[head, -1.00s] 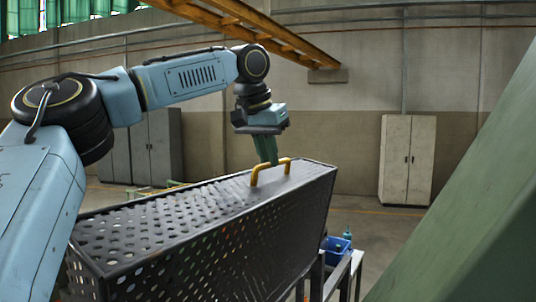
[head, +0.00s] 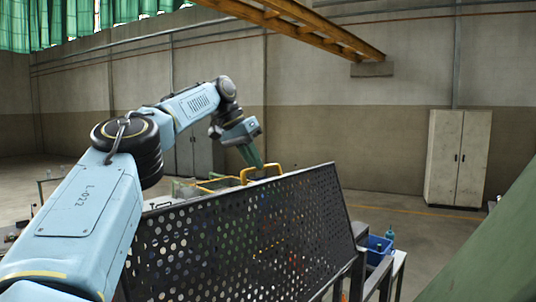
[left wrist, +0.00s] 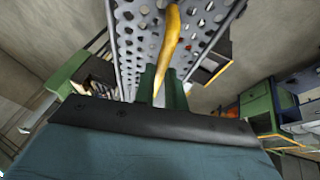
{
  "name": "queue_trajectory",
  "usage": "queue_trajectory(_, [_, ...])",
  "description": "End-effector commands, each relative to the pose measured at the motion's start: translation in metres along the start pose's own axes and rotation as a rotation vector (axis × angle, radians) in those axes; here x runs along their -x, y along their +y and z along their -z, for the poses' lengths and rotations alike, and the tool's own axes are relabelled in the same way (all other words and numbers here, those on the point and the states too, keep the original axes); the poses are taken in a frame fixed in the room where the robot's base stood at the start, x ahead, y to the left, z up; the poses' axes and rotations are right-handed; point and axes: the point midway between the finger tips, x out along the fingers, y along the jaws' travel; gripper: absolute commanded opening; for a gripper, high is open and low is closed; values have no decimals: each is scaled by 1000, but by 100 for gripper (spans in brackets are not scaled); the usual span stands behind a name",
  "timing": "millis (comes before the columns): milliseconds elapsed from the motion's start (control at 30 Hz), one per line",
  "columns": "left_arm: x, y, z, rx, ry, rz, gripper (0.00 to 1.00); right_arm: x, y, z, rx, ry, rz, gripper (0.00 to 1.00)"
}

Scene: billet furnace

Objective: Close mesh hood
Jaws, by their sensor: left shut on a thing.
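The mesh hood (head: 245,235) is a dark, perforated metal cover in the middle of the head view. Its holed front panel faces me and looks tilted, and its top face is mostly hidden behind the upper edge. A yellow bar handle (head: 269,168) shows just beyond that edge. My left gripper (head: 252,161) reaches down to the handle with its green fingers shut on it. In the left wrist view the handle (left wrist: 170,42) runs up from between the fingers (left wrist: 161,88), with the perforated sheet behind it. My right gripper is not in view.
A large green slanted surface (head: 485,240) fills the lower right. A blue bin (head: 378,247) and a bottle (head: 390,233) stand right of the hood. A pale cabinet (head: 458,157) stands at the back wall, with open floor before it.

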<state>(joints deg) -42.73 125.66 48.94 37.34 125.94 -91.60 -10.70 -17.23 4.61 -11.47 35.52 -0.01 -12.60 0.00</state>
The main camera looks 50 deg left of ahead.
Motion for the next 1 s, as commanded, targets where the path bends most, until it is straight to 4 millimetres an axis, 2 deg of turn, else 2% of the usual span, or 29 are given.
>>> queue_trajectory(100, [-5,-16,-2,4,-4,5,0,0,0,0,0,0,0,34])
queue_trajectory(400, [-12,-38,-6,3,-6,4,0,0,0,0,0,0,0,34])
queue_trajectory(1000, [-14,-47,-6,0,-4,3,0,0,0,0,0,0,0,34])
